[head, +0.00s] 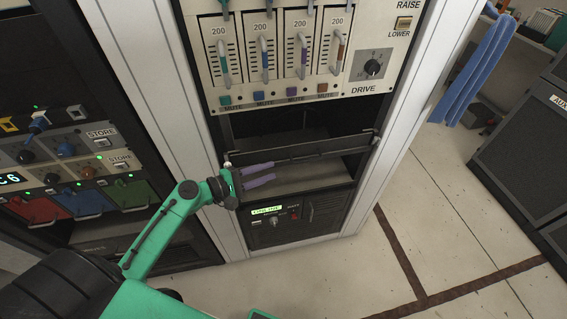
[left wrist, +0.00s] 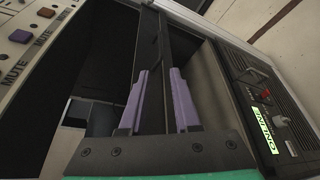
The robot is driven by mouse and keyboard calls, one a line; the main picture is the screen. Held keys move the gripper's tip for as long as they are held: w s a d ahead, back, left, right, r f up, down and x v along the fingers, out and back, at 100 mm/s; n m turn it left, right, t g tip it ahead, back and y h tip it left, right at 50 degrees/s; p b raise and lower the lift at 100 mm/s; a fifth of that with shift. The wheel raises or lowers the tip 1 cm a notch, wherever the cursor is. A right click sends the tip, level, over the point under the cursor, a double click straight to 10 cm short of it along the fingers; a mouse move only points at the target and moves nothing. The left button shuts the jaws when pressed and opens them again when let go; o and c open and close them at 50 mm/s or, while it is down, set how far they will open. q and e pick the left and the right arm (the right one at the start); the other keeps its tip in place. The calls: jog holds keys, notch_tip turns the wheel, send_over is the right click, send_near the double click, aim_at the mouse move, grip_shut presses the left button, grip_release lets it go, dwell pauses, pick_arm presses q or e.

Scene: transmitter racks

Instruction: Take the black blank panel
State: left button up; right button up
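The black blank panel (head: 318,148) is a long dark strip across the rack opening, below the fader module. In the left wrist view, a dark strip that looks like the panel (left wrist: 166,45) runs away from me, in line with the gap between my fingers. My left gripper (head: 274,173), with purple fingers, is at the left end of the panel, pointing right along it. It is open; the left wrist view shows a clear gap between the fingers (left wrist: 160,85). I cannot tell whether either finger touches the panel. My right gripper is not in view.
The fader module (head: 290,95) is above the opening, and a black unit with a lit green display (head: 267,210) is below it. Pale rack posts (head: 400,110) flank the opening. Open floor (head: 450,210) lies right, before a dark cabinet (head: 520,150).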

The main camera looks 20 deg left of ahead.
aim_at(293, 163)
pick_arm(q)
jog(key=p+x, duration=0.1)
jog(key=x, duration=0.8)
jog(key=shift+w, duration=0.15)
jog(key=shift+w+d+f, duration=0.1)
jog(key=shift+w+d, duration=0.1)
jog(key=shift+w, duration=0.1)
grip_shut()
jog(key=shift+s+f, duration=0.2)
jog(key=shift+f, duration=0.05)
dwell(0.3)
jog(key=shift+r, duration=0.25)
jog(key=shift+w+r+p, duration=0.2)
jog(key=shift+r+p, duration=0.2)
jog(key=shift+p, duration=0.15)
